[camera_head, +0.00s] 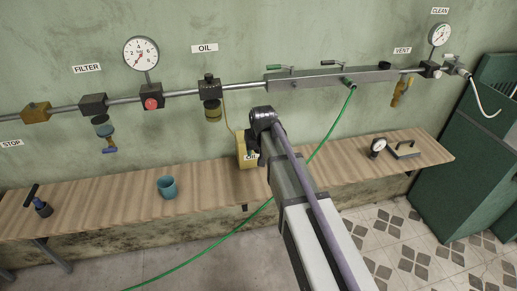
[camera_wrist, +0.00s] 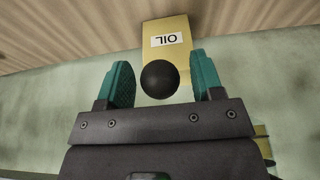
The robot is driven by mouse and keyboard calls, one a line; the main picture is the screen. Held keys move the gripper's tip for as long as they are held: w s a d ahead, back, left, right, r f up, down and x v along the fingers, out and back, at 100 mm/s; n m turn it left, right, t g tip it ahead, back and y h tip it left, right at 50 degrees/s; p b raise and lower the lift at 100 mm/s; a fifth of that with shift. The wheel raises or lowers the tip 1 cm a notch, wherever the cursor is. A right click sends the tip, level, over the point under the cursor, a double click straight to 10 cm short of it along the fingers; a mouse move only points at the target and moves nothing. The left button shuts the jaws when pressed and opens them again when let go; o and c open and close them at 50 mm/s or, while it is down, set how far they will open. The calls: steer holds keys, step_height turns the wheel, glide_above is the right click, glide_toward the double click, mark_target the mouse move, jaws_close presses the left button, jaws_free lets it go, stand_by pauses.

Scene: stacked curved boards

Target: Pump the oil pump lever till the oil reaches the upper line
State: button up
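The yellow oil container (camera_head: 243,151) labelled OIL stands at the back of the bench by the wall, partly hidden by my arm. In the wrist view it (camera_wrist: 153,29) appears upside down, beyond my gripper. My gripper (camera_wrist: 163,82) has teal fingers spread apart, with a round black knob (camera_wrist: 160,79) between them and gaps on both sides. The knob appears to be in front of the container; its lever shaft is hidden. The oil unit (camera_head: 211,88) with an amber bowl (camera_head: 212,110) is on the wall pipe; a thin yellow tube runs down from it. Line marks are too small to read.
A teal cup (camera_head: 167,187) and a dark tool (camera_head: 39,204) are on the bench (camera_head: 105,207) at left. A gauge (camera_head: 378,147) and a flat device (camera_head: 404,150) are at right. A green hose (camera_head: 322,137) hangs by my arm. A green cabinet (camera_head: 470,150) stands at far right.

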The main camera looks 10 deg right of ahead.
steer(key=p+v, duration=0.6)
steer(key=v, duration=0.1)
steer(key=shift+p, duration=0.35)
steer(key=s+f+g+b, duration=0.1)
steer(key=s, duration=0.6)
steer(key=s+f+g+b, duration=0.1)
steer(key=s, duration=0.6)
steer(key=s+f+g+b, duration=0.1)
steer(key=s+f, duration=0.1)
steer(key=s, duration=0.5)
steer(key=shift+s, duration=0.4)
steer(key=shift+c, duration=0.3)
